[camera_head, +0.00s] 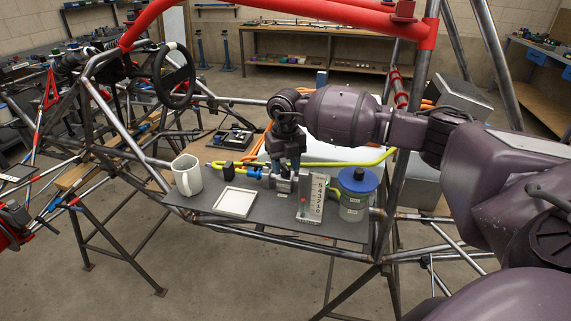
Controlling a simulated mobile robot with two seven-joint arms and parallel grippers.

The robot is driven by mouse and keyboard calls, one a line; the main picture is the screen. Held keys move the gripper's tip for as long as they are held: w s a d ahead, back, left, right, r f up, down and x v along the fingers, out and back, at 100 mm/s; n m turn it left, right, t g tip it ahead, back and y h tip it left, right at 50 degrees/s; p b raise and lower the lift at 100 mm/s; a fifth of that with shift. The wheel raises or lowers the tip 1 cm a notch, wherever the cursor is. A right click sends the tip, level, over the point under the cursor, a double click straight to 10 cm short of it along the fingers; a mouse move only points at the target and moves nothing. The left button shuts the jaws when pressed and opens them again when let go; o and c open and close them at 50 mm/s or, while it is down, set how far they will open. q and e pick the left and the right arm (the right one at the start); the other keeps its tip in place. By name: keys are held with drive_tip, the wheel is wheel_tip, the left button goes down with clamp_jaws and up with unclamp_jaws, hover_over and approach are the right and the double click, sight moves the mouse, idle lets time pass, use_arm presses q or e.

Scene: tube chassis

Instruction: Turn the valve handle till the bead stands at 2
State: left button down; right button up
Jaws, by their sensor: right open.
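A flow gauge (318,198) with a white scale numbered from 5 at the top to 0 at the bottom stands on the dark grey shelf (268,218). A small red spot (303,200) shows at its left side, low against the scale; it may be the bead, and its exact reading is too small to tell. A grey valve block (284,185) sits left of the gauge, joined to a blue fitting and yellow hose. My right gripper (294,166) is open, pointing down just above the block. The valve handle is hidden or too small to make out. My left gripper is not in view.
A white mug (187,175) and a white square tray (235,202) stand on the shelf to the left. A blue-lidded jar (355,194) stands close right of the gauge. Chassis tubes (398,160) surround the shelf, with a red-padded bar above.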

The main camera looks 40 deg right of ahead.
sight(285, 166)
wheel_tip(285, 166, up, 11)
idle(0.5)
drive_tip(key=shift+f, duration=0.1)
idle(0.3)
